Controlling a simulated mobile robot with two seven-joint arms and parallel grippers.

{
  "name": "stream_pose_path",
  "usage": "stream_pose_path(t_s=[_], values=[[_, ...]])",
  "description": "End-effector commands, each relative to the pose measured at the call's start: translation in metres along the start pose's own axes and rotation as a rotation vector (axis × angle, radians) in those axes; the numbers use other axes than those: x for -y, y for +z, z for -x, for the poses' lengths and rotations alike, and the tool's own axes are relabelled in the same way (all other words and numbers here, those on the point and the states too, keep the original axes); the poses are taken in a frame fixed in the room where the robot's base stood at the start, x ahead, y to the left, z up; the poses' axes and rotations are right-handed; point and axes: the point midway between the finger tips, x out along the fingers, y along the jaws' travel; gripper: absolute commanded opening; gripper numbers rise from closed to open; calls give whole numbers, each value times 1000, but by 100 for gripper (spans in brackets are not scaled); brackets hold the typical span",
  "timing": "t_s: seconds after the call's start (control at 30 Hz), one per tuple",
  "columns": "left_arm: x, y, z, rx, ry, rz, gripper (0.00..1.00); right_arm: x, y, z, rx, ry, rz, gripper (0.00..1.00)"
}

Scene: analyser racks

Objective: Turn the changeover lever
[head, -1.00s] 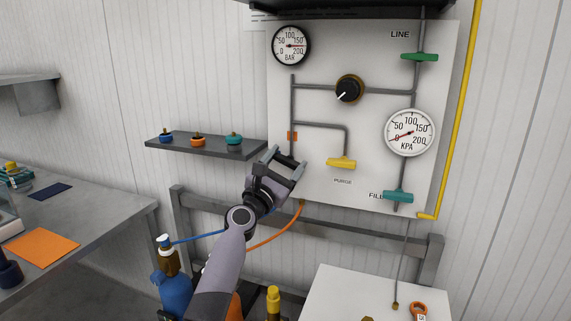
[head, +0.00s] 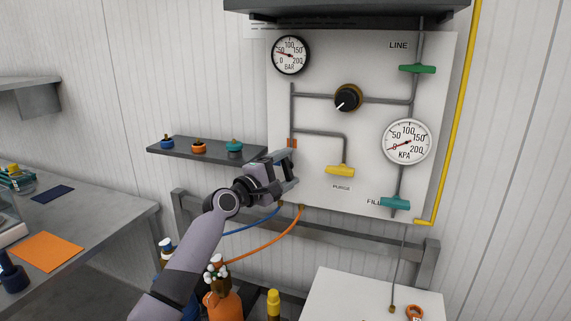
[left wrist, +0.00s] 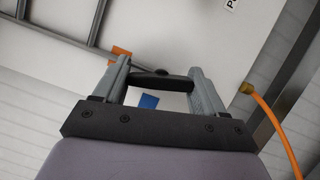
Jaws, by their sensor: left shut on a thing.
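The changeover lever is a black bar, seen in the left wrist view (left wrist: 165,83) between the fingers of my left gripper (left wrist: 160,92). My left gripper is shut on it, at the lower left of the white panel (head: 375,125). In the head view the left gripper (head: 286,170) hides most of the lever. An orange mark (head: 292,143) shows just above the gripper, and a blue mark (left wrist: 149,102) shows between the fingers in the wrist view. The BAR gauge (head: 290,55) has its needle pointing left, near 50. My right gripper is not in view.
A yellow purge handle (head: 340,171) is right of the gripper. A black knob (head: 348,98) and KPA gauge (head: 407,142) sit higher. A shelf (head: 205,150) with several small knobs is to the left. Blue and orange hoses (head: 268,246) hang below.

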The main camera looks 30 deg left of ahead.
Motion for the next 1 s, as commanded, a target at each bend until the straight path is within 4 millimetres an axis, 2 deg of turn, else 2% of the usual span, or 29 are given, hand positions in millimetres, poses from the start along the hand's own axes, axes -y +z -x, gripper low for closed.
stream_pose_path(t_s=[0.4, 1.0], values=[[-1, 0, 0, -1, -94, -229, 40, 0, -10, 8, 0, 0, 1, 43], [0, -1, 0, -2, -117, -285, 40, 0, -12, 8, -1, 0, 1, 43]])
